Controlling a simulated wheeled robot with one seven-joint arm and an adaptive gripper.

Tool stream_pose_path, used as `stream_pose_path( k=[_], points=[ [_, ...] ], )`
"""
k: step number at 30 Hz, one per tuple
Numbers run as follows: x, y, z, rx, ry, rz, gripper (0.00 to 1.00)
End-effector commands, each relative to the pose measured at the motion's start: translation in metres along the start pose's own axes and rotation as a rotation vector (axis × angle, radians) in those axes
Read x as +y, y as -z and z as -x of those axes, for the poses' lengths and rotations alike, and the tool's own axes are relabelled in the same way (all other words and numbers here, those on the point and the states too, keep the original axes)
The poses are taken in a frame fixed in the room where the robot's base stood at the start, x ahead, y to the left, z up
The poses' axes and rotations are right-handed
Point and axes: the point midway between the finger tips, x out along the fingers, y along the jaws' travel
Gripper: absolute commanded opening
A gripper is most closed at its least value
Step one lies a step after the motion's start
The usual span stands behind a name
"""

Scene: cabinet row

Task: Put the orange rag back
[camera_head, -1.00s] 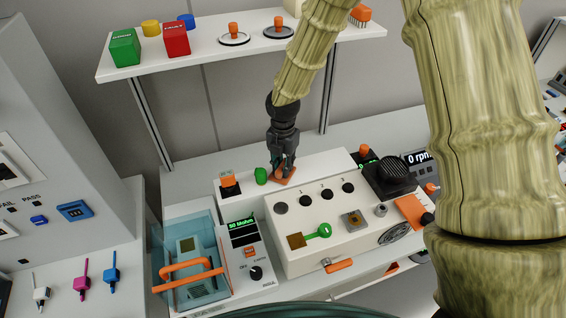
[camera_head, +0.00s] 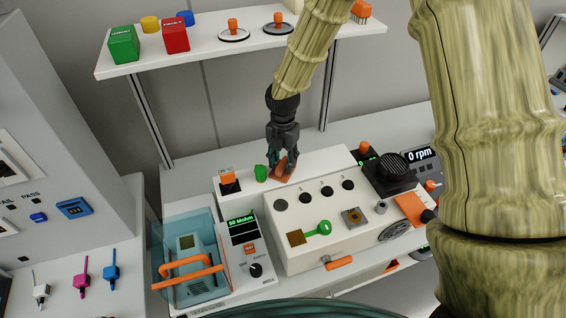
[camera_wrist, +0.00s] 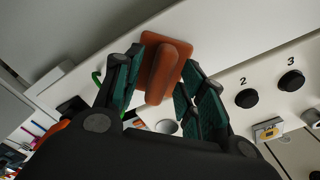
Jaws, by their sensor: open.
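An orange-brown square piece with a rounded raised ridge, which looks like the orange rag (camera_head: 283,170), is at the back ledge of the white panel box. In the wrist view the rag (camera_wrist: 165,65) shows face-on, with its ridge between my fingers. My gripper (camera_head: 283,155) points down over it. In the wrist view my gripper (camera_wrist: 158,80) is open, with a dark green finger on each side of the ridge. I cannot tell whether either finger touches it. A second flat orange square (camera_head: 409,206) lies at the right end of the panel box.
The white panel box (camera_head: 285,240) has black knobs, a green key and an orange handle. A green piece (camera_head: 260,173) and an orange-topped switch (camera_head: 228,180) stand left of my gripper. A shelf (camera_head: 205,53) with blocks hangs behind. A blue clear bin (camera_head: 170,240) stands front left.

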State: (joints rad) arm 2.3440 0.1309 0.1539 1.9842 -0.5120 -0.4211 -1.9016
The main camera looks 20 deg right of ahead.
Motion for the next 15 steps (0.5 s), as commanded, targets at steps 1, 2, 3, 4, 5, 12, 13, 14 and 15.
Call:
stream_pose_path(
  k=[1, 2, 3, 4, 5, 12, 13, 14, 15],
  points=[
    [0.001, -0.001, 0.005, -0.001, -0.003, -0.001, 0.41],
    [0.001, -0.001, 0.009, -0.002, -0.004, -0.001, 0.41],
    [0.000, -0.001, 0.015, -0.002, -0.003, -0.001, 0.41],
    [0.000, 0.000, 0.019, -0.002, -0.003, -0.001, 0.41],
    [0.000, -0.001, 0.023, -0.002, -0.004, -0.001, 0.41],
    [0.000, -0.001, 0.060, -0.002, -0.004, -0.001, 0.41],
    [0.001, -0.001, 0.064, -0.001, -0.004, -0.001, 0.41],
    [0.000, -0.001, 0.069, -0.001, -0.004, -0.001, 0.41],
    [0.000, -0.001, 0.075, -0.001, -0.003, -0.001, 0.41]
  ],
)
